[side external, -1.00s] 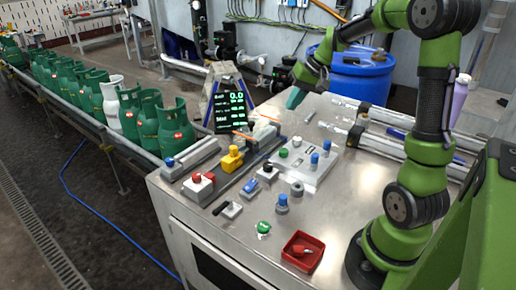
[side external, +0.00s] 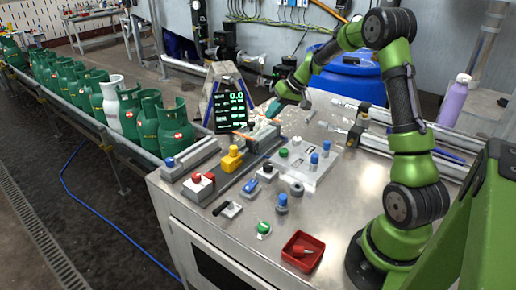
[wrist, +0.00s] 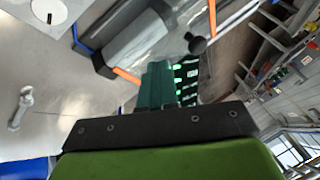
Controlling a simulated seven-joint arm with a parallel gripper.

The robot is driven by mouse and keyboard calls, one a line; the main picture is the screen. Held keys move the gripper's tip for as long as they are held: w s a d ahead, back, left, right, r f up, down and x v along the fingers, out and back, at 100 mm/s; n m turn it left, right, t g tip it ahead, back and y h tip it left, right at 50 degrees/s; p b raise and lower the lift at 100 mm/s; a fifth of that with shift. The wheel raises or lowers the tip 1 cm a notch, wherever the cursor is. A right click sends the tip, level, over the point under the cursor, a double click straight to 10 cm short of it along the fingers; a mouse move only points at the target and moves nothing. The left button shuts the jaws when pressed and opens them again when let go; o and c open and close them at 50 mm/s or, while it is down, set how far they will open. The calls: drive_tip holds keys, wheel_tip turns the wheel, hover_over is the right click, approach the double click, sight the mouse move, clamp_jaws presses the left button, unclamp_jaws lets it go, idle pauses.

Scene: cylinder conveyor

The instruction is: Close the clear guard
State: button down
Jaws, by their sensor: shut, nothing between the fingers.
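My gripper (side external: 273,110) has its teal fingers together and empty, pointing down and left near the back edge of the steel table, just right of the black display. In the wrist view the shut fingers (wrist: 157,85) point toward a grey, partly see-through piece (wrist: 140,38) with orange and blue edges, which looks like the clear guard. A dark round knob (wrist: 196,44) is close beyond the fingertips. In the side view the guard area (side external: 263,133) lies just below my fingertips; its outline is faint, and I cannot tell whether they touch.
The display (side external: 231,104) stands close to the left of my gripper. A yellow block (side external: 231,159), a red-button box (side external: 198,187), a switch panel (side external: 308,165) and a red tray (side external: 302,252) are on the table. Green cylinders (side external: 175,130) line the conveyor at left.

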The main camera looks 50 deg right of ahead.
sight(262, 130)
drive_tip(key=shift+w+a+f, duration=0.1)
drive_tip(key=shift+w+a, duration=0.2)
drive_tip(key=shift+a, duration=0.3)
drive_tip(key=shift+w+a+f, duration=0.1)
drive_tip(key=shift+w+a, duration=0.2)
drive_tip(key=shift+a, duration=0.25)
drive_tip(key=shift+w+a+f, duration=0.1)
drive_tip(key=shift+w+a, duration=0.2)
drive_tip(key=shift+a, duration=0.3)
drive_tip(key=shift+a, duration=0.1)
drive_tip(key=a, duration=1.7)
drive_tip(key=shift+a, duration=0.25)
